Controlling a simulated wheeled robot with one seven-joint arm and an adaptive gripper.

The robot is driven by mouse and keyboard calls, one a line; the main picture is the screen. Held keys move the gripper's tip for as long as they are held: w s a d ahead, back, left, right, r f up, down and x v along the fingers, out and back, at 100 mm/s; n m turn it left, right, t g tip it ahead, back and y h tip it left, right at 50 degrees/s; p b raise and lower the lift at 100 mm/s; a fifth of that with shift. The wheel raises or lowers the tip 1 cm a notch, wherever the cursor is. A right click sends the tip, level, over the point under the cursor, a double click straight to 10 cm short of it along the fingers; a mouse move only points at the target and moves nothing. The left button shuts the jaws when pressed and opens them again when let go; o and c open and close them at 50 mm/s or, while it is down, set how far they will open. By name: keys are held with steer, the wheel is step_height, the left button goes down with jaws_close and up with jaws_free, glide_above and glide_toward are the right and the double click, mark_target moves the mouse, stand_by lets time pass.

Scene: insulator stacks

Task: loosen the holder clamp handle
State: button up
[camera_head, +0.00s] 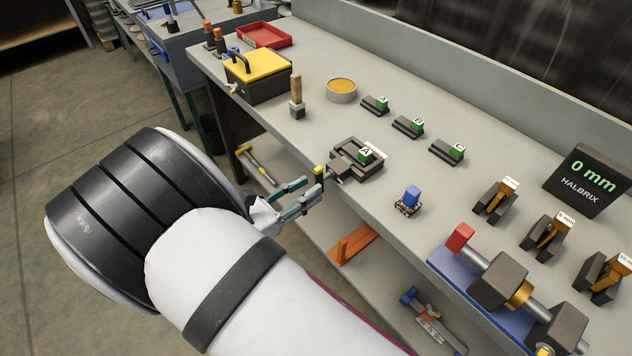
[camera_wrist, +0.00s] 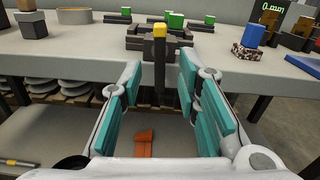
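The holder (camera_head: 345,170) is a dark grey block marked A with a green piece on it, at the front edge of the bench. Its clamp handle (camera_head: 319,175) is a dark bar with a yellow tip, sticking out on the near side. In the wrist view the handle (camera_wrist: 160,72) hangs roughly upright, yellow end up, in front of the holder (camera_wrist: 165,43). My gripper (camera_head: 307,188) is open with teal finger pads. In the wrist view its fingers (camera_wrist: 160,82) stand apart on either side of the handle, with gaps showing. I cannot tell how far the handle reaches between them.
Small dark blocks with green pieces (camera_head: 408,126) stand behind the holder. A blue-topped part (camera_head: 411,197) stands to its right, and a wooden-handled tool (camera_head: 297,98) to its left. A lower shelf (camera_head: 318,243) with an orange bracket (camera_head: 354,243) lies below.

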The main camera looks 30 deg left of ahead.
steer(key=v, duration=0.8)
steer(key=shift+w, duration=0.1)
steer(key=w+d+r+m+g+h+p, duration=0.1)
steer(key=w+d+r+m+g, duration=0.3)
steer(key=d+r, duration=0.4)
steer(key=w+d+r+m+g+h+p, duration=0.1)
steer(key=w+d+r+m+g+p, duration=0.1)
steer(key=d+r+m+g, duration=0.6)
steer(key=w+d+r+m+g+p, duration=0.1)
steer(key=w+d+r+m, duration=0.3)
steer(key=d, duration=0.7)
steer(key=s+d+r+m+y+p, duration=0.2)
steer(key=s+d+r+m+y, duration=0.2)
steer(key=s+d+r+m, duration=0.2)
steer(key=s+d+r+m+y+p, duration=0.3)
steer(key=s+d+r+m+y, duration=0.2)
steer(key=s+d+m, duration=0.5)
steer(key=s+d+r, duration=0.2)
steer(key=s+d, duration=0.1)
steer(key=shift+s+r+m+t, duration=0.25)
steer(key=shift+s+m+t, duration=0.05)
steer(key=shift+s, duration=0.05)
